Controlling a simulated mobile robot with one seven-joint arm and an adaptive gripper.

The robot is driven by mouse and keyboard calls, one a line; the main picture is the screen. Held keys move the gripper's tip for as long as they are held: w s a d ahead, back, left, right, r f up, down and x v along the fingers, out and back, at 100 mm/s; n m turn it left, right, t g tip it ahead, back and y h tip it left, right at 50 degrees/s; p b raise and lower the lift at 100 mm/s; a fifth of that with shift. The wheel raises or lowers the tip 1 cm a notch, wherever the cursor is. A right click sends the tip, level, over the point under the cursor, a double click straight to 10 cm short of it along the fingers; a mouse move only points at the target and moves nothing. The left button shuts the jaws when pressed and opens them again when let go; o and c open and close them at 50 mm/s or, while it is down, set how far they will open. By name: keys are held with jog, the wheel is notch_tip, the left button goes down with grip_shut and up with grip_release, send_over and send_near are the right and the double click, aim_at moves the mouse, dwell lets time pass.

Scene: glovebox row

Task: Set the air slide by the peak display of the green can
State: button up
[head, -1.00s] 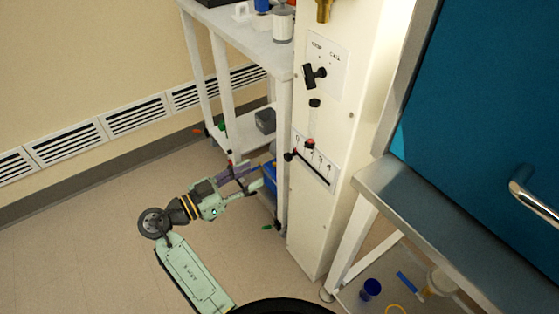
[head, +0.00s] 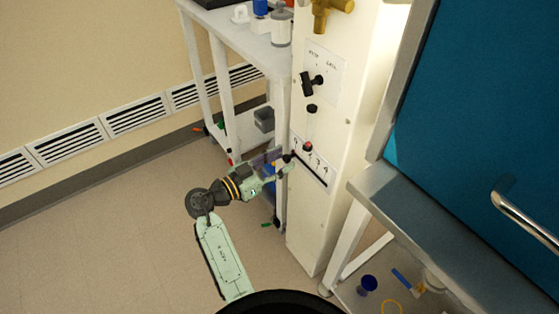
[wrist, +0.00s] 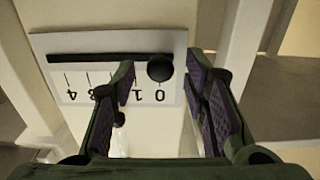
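The air slide is a dark slot (head: 313,171) on a white plate of a cream column, with numbers from 0 to 4. Its round black knob (head: 287,158) is at the slot's 0 end. In the wrist view the knob (wrist: 160,69) shows beside the upside-down 0. My gripper (head: 284,168) is at the plate's left side. In the wrist view my gripper (wrist: 161,78) is open, with one finger on each side of the knob as seen; contact cannot be told. I cannot make out a green can or a peak display.
Above the slide are a small red part (head: 308,147) and a black handle (head: 311,85) on a STOP/CALL plate. A white shelf cart (head: 229,110) stands close at left. A steel bench (head: 405,210) is at right. The floor at left is clear.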

grip_shut()
dwell(0.3)
dwell(0.4)
